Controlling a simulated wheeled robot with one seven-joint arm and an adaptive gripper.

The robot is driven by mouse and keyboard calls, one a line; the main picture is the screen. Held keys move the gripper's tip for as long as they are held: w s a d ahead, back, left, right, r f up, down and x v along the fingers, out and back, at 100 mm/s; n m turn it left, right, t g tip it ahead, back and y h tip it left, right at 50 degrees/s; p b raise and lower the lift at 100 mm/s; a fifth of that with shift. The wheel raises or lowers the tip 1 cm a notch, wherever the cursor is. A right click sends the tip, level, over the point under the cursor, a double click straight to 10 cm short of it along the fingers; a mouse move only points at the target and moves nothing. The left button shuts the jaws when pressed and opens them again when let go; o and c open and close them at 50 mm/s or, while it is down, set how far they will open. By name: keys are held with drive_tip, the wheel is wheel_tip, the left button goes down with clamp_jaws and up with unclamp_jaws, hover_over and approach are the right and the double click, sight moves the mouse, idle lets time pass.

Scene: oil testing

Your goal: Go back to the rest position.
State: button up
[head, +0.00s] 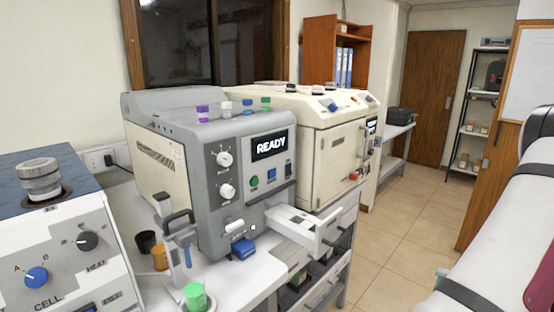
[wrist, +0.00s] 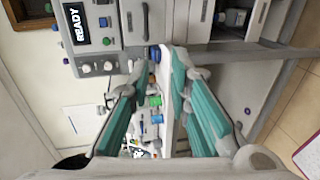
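My gripper (wrist: 160,68) shows in the wrist view, its two teal-and-grey fingers spread with a gap between the tips. It is open and nothing is held in it. Small blue and green items seen between the fingers sit on the bench beyond. The grey machine with the READY display (head: 270,146) stands left of the middle in the head view. It also shows, turned sideways, at the upper left of the wrist view (wrist: 92,47). In the head view the gripper is out of sight; only part of my white arm shows at the right edge.
A white drawer or tray (head: 300,226) sticks out beside the grey machine. A green-topped cup (head: 195,296) stands near the bench's front. A cream machine (head: 322,165) is behind, and another instrument (head: 60,245) is at left. Tiled floor (head: 415,220) is clear at right.

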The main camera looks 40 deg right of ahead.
drive_tip(key=w+a+r+n+g+y, duration=0.3)
drive_tip(key=w+a+r+n, duration=0.1)
drive_tip(key=w+a+n, duration=0.35)
drive_tip(key=w+a+r+n+g+y, duration=0.4)
drive_tip(key=w+a+n, duration=0.2)
drive_tip(key=w+n, duration=0.25)
drive_tip(key=a+r+m+g+h, duration=0.2)
drive_tip(key=a+r+m+h, duration=0.1)
drive_tip(key=a+m, duration=1)
drive_tip(key=a+r+m+g+h, duration=0.2)
drive_tip(key=a+m+h, duration=0.3)
drive_tip(key=a+m, duration=0.8)
drive_tip(key=r+m, duration=0.1)
drive_tip(key=m, duration=0.8)
drive_tip(key=shift+w+r, duration=0.15)
drive_tip(key=shift+r, duration=0.05)
